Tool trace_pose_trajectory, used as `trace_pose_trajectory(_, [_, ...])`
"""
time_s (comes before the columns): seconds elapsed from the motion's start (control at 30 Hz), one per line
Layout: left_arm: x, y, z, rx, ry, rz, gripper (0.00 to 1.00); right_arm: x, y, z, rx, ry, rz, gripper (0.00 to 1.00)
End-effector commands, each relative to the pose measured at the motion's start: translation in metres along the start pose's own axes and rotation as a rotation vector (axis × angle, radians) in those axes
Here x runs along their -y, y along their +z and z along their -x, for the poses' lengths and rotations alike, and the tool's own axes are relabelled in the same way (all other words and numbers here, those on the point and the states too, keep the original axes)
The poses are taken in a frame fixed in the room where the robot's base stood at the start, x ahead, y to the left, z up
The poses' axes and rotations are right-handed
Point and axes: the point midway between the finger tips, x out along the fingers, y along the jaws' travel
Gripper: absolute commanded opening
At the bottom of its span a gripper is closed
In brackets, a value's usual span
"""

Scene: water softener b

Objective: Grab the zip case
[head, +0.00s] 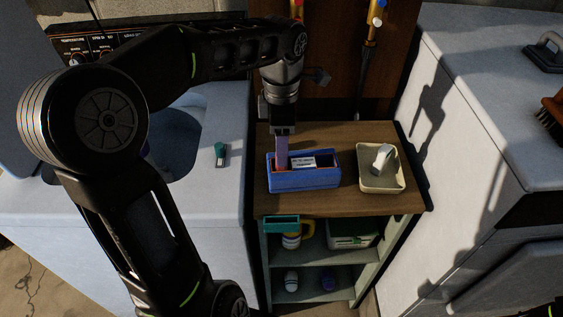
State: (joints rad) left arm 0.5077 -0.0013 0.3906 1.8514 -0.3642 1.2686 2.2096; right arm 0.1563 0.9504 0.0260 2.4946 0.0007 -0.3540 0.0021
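A blue, open-topped box-like holder (305,180) with an orange-red inner edge sits on the wooden top of a small shelf unit. A pale, label-like piece (303,162) lies inside it. I cannot tell for sure which thing is the zip case. My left gripper (282,145) points straight down over the left part of the blue holder. A flat purplish upright piece (282,153) shows right under the gripper and reaches into the holder. I cannot tell whether it is held or is part of the gripper. My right gripper is not in view.
A cream tray (367,184) with a pale object (382,157) stands to the right on the wooden top (335,205). Lower shelves hold a teal tray (281,222), a mug (292,240) and more. White machines flank the unit; a small green-capped item (221,154) lies on the left one.

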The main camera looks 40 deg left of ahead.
Motion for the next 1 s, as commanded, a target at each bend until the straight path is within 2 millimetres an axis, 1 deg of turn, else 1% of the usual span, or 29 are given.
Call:
trace_pose_trajectory(0.03, [0.002, -0.001, -0.006, -0.002, -0.004, 0.000, 0.60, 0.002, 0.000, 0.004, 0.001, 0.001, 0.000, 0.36])
trace_pose_trajectory(0.13, [0.002, -0.001, -0.022, -0.002, -0.004, -0.001, 0.60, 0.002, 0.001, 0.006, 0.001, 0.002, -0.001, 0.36])
trace_pose_trajectory(0.27, [0.002, 0.000, -0.033, 0.001, -0.001, -0.001, 0.60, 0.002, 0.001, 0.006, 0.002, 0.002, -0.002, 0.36])
trace_pose_trajectory(0.87, [0.002, 0.000, -0.034, 0.001, 0.000, -0.001, 0.60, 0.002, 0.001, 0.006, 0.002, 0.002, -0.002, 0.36])
trace_pose_trajectory(1.0, [0.002, 0.000, -0.034, 0.001, 0.000, -0.001, 0.49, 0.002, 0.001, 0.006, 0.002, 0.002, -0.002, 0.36])
